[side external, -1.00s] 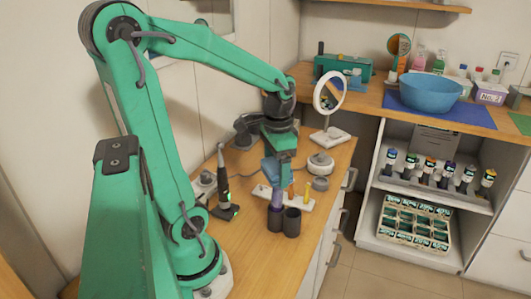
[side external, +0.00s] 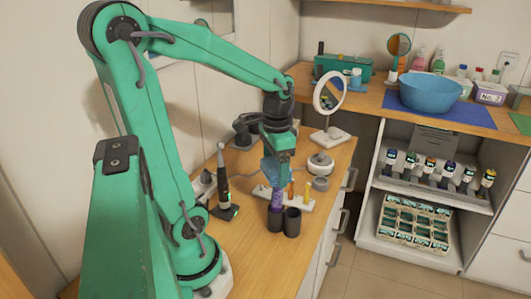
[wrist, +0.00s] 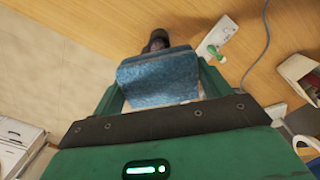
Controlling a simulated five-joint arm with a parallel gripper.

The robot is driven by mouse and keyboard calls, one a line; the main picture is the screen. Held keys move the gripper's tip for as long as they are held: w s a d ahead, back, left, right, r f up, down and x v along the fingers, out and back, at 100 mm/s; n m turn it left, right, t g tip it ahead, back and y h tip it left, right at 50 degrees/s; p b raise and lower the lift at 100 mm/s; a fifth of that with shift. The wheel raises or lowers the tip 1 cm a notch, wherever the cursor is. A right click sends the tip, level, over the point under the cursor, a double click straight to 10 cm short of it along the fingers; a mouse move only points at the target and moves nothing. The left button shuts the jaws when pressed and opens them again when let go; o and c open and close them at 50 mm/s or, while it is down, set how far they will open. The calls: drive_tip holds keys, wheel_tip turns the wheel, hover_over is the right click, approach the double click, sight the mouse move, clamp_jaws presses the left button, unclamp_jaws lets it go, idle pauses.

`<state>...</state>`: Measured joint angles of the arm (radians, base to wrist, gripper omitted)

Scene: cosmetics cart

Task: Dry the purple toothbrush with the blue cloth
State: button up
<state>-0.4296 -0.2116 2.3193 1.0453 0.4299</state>
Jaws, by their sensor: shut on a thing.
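My gripper (side external: 279,168) is shut on the blue cloth (side external: 268,170), which hangs folded between the jaws. It is above the front dark cups on the counter. The purple toothbrush (side external: 277,199) stands upright in the left dark cup (side external: 274,223), its upper part hidden by the gripper and cloth. The cloth is right at the toothbrush's top; I cannot tell how far it wraps around it. In the wrist view the cloth (wrist: 160,78) fills the space between the fingers and hides the toothbrush.
A second dark cup (side external: 292,222) stands close to the right. A white holder (side external: 306,204) with upright coloured items is just behind. A round mirror (side external: 329,92) is further back. The near counter is clear.

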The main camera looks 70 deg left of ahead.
drive_tip(key=shift+w+d+f, duration=0.1)
drive_tip(key=shift+w+d, duration=0.05)
drive_tip(key=shift+d, duration=0.1)
drive_tip(key=shift+w+d, duration=0.3)
drive_tip(key=shift+r, duration=0.2)
drive_tip(key=shift+r, duration=3.45)
drive_tip(key=shift+w, duration=0.2)
